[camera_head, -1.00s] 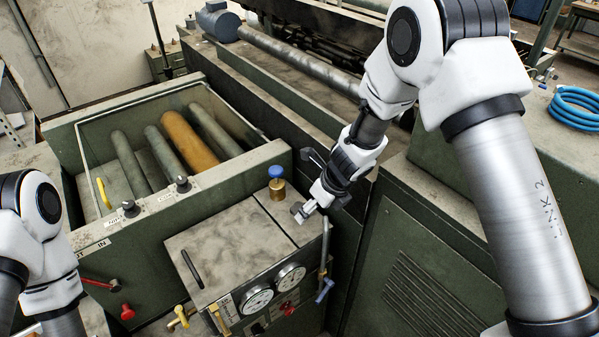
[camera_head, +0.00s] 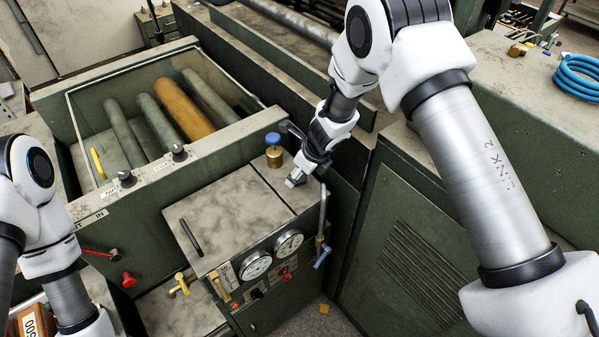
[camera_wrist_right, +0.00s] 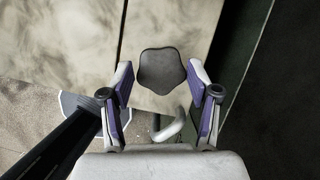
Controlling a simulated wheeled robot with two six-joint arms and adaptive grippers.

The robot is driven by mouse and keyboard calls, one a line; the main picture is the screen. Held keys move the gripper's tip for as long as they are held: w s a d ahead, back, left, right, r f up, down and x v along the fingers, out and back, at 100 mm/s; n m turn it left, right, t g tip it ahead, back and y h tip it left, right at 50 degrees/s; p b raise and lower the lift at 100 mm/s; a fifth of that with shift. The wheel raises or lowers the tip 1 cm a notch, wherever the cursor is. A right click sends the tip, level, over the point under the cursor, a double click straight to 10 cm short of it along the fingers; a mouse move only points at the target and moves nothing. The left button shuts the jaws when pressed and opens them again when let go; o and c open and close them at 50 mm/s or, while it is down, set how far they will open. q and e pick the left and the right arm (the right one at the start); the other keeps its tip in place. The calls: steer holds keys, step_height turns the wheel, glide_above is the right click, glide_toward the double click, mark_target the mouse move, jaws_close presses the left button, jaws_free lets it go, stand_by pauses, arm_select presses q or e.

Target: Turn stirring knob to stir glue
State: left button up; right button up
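A dark, lobed knob (camera_wrist_right: 162,71) sits over the grey top of the machine's control box in the right wrist view. My right gripper (camera_wrist_right: 162,85) is open, with its two purple-lined fingers on either side of the knob. A narrow gap seems to show beside the knob, so I cannot tell that either finger touches it. In the head view my right gripper (camera_head: 302,177) is low over the right edge of the control box top (camera_head: 232,208), and the knob is hard to make out there. My left arm enters at the left edge, but its gripper is out of view.
A brass fitting with a blue cap (camera_head: 273,150) stands close behind my right gripper. Gauges (camera_head: 255,264), a blue-handled lever (camera_head: 322,256) and yellow valve (camera_head: 180,284) are on the box front. A tank with rollers (camera_head: 184,108) and two black knobs (camera_head: 126,179) lies left.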

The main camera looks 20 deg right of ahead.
steer(key=c, duration=0.5)
steer(key=shift+o, duration=0.2)
steer(key=shift+s+f, duration=0.1)
